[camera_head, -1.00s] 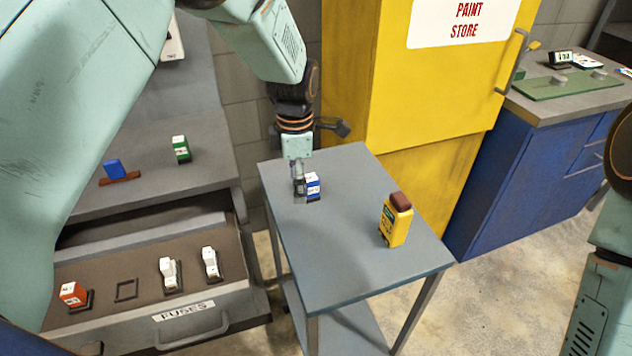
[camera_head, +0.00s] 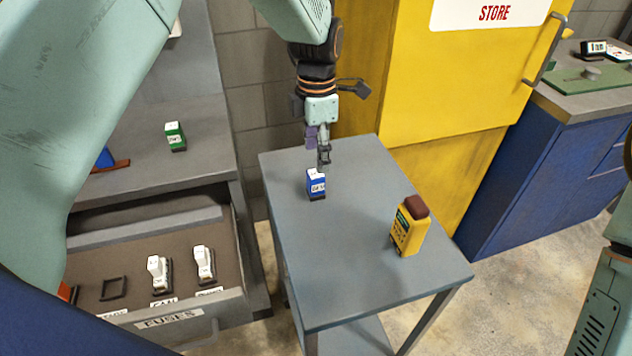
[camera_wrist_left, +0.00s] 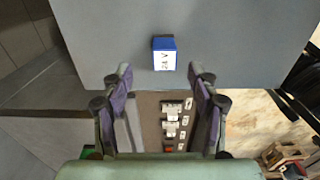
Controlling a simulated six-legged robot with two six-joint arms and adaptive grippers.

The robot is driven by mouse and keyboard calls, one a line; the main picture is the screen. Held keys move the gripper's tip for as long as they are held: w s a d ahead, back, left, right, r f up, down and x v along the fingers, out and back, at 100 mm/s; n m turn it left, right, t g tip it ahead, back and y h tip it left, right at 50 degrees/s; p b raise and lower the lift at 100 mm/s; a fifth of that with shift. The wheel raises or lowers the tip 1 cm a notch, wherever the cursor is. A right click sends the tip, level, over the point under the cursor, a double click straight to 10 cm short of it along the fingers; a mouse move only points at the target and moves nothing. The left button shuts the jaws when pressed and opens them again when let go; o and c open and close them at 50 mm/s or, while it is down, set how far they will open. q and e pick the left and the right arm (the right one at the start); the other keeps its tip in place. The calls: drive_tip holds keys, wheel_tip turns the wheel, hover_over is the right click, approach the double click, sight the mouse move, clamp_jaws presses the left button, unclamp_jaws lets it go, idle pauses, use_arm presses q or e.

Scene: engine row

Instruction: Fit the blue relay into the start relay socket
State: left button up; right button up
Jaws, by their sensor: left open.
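The blue relay (camera_head: 316,184), with a white label, stands upright on the grey side table (camera_head: 365,285). In the left wrist view the relay (camera_wrist_left: 163,54) lies ahead of my fingertips, roughly centred between them. My left gripper (camera_head: 322,153) is open and empty, just behind and above the relay in the head view. The open drawer holds an empty dark square socket (camera_head: 113,288) at its left; its label is too small to read surely. My right gripper is out of view.
Two white relays (camera_head: 158,273) sit in the drawer to the right of the empty socket. A green relay (camera_head: 175,136) stands on the grey bench above. A yellow cabinet (camera_head: 430,85) rises behind the table.

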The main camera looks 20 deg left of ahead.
sight(315, 173)
use_arm(q)
drive_tip(key=shift+s+d+f, duration=0.15)
drive_tip(key=shift+s+f, duration=0.05)
drive_tip(key=shift+f, duration=0.35)
drive_tip(key=f, duration=0.5)
drive_tip(key=shift+s+a+f, duration=0.1)
drive_tip(key=shift+s+a, duration=0.1)
drive_tip(key=shift+d, duration=0.1)
drive_tip(key=shift+s+d, duration=0.1)
drive_tip(key=shift+c, duration=0.7)
drive_tip(key=c, duration=1)
clamp_jaws()
wheel_tip(315, 173, up, 10)
drive_tip(key=shift+r, duration=0.1)
